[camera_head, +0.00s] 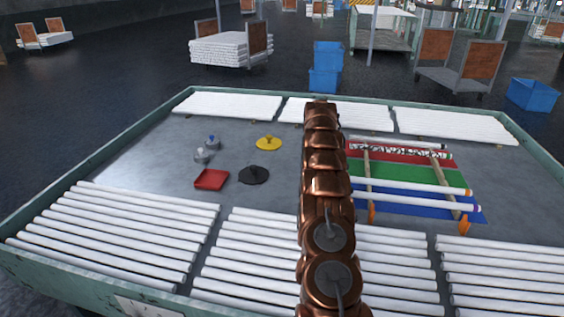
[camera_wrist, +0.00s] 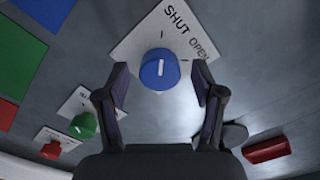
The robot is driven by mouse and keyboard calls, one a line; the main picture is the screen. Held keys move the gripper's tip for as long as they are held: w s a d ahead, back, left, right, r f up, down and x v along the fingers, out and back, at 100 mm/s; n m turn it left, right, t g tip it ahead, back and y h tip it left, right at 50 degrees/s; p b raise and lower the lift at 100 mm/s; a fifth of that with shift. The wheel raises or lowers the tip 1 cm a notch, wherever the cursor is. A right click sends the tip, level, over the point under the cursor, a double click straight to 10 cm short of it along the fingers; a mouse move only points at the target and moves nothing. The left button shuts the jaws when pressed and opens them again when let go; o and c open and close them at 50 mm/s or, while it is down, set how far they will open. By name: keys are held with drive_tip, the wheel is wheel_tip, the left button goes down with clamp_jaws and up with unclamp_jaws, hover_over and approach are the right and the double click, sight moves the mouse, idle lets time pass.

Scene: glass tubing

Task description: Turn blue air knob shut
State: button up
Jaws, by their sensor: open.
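The blue knob (camera_wrist: 160,70) sits on a white plate (camera_wrist: 137,46) marked SHUT and OPEN in the wrist view. A white line on its face runs upright in the picture, roughly toward the upper tick mark; a second tick lies to the right. My gripper (camera_wrist: 160,76) is open, with one finger left of the knob and one right of it. Gaps show between both fingers and the knob, so neither seems to touch it. In the head view my arm stands in front, and I cannot make out the gripper or the knob.
A green knob (camera_wrist: 83,125) and a red knob (camera_wrist: 51,150) sit lower left in the wrist view. A red block (camera_wrist: 267,149) lies lower right. The head view shows a green-rimmed table (camera_head: 60,268) with white tubes, a red tray (camera_head: 211,180) and a yellow disc (camera_head: 268,143).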

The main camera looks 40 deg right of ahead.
drive_tip(key=m, duration=0.5)
drive_tip(key=shift+p, duration=0.35)
drive_tip(key=m+p, duration=0.1)
drive_tip(key=m, duration=0.3)
drive_tip(key=shift+r+m+p, duration=0.15)
drive_tip(key=shift+m+p, duration=0.15)
drive_tip(key=shift+m, duration=0.1)
drive_tip(key=m+p, duration=0.3)
drive_tip(key=m, duration=0.1)
drive_tip(key=shift+r, duration=0.1)
drive_tip(key=m+p, duration=0.2)
drive_tip(key=p, duration=0.1)
drive_tip(key=shift+m, duration=0.3)
drive_tip(key=shift+m+p, duration=0.3)
drive_tip(key=shift+p, duration=0.15)
